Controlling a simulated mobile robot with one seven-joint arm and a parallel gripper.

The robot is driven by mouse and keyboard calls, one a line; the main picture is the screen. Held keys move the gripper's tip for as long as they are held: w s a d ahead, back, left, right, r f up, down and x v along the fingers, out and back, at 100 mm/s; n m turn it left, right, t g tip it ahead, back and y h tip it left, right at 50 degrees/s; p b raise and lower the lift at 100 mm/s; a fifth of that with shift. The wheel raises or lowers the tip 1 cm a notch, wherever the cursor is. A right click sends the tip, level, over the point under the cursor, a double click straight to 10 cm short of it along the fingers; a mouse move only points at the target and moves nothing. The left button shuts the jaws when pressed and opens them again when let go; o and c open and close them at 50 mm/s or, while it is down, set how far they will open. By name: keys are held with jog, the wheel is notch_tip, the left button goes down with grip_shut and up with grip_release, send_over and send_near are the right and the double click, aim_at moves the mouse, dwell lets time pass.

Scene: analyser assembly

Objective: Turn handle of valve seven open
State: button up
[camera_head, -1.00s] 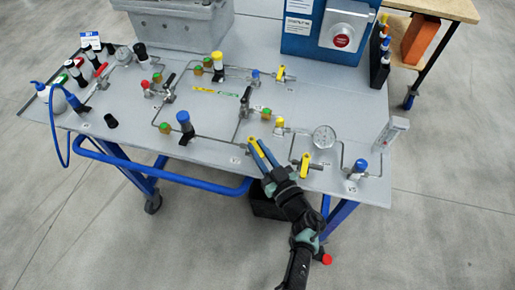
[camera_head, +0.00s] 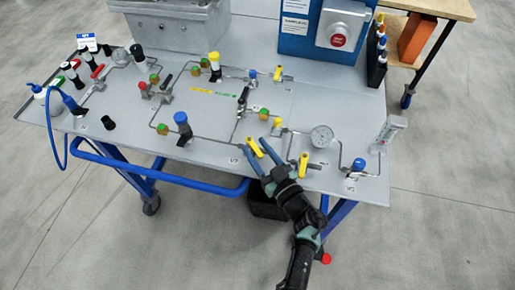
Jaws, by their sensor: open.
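A yellow valve handle (camera_head: 254,147) stands near the front edge of the grey panel table. A small label (camera_head: 233,160) beside it looks like V7 but is too small to read surely. My gripper (camera_head: 254,144) is open, with one blue finger on each side of this handle. Whether either finger touches it cannot be told. The valve body under the handle is partly hidden by the fingers.
Another yellow handle (camera_head: 303,165) stands close to the right of my gripper. A round gauge (camera_head: 322,137), a blue-knobbed valve (camera_head: 359,165) and a flow meter (camera_head: 390,131) stand further right. A blue-capped valve (camera_head: 182,125) stands left.

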jog(key=v, duration=1.3)
jog(key=shift+p, duration=0.3)
